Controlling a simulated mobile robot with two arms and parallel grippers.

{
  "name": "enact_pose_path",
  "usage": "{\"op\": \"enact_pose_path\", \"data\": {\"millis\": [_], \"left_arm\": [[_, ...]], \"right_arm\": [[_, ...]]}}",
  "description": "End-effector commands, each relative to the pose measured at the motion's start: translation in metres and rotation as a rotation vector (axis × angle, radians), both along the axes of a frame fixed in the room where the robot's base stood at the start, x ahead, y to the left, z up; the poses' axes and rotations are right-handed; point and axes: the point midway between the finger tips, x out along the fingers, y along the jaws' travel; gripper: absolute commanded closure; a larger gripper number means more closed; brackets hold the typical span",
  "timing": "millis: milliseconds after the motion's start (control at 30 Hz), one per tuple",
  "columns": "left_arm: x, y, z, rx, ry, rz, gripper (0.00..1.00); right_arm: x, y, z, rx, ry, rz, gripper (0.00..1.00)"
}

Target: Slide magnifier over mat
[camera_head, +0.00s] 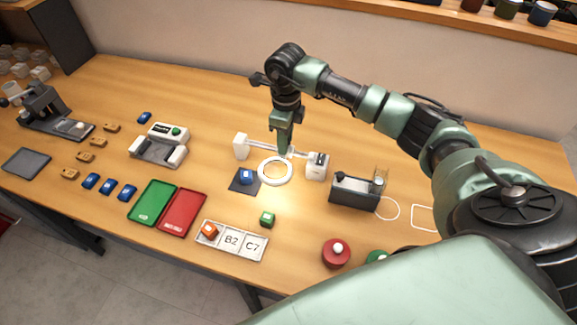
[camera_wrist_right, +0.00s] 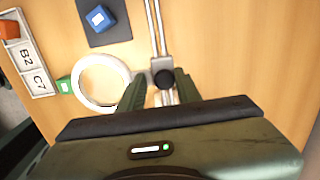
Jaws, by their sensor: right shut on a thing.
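The magnifier, a white ring (camera_head: 275,184) on a short arm, sits on a metal rail between two white end blocks. Its ring also shows in the right wrist view (camera_wrist_right: 77,83). The dark mat (camera_head: 238,187) lies to the left of the ring, with a blue cube (camera_head: 246,176) on it. The ring is beside the mat's right edge, not over the cube. My right gripper (camera_head: 285,153) points down at the rail and is shut on the magnifier's dark knob (camera_wrist_right: 163,78). My left gripper is in neither view.
A labelled strip (camera_head: 226,252) holds an orange cube, with a green cube (camera_head: 267,219) near it. Green (camera_head: 150,207) and red (camera_head: 183,213) trays lie left. A dark box (camera_head: 353,194) stands right of the rail. A red button (camera_head: 336,253) is near the front.

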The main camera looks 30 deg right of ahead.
Motion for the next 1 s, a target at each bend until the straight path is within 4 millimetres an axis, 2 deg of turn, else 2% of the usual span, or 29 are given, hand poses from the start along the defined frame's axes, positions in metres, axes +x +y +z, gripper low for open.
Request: {"op": "enact_pose_path", "data": {"millis": [33, 1000], "left_arm": [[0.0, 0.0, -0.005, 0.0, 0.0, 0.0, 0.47], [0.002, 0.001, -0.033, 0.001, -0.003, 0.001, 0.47]], "right_arm": [[-0.004, 0.0, -0.016, -0.014, 0.022, 0.001, 0.89], [0.041, 0.037, -0.016, -0.015, 0.023, 0.001, 0.89]]}}
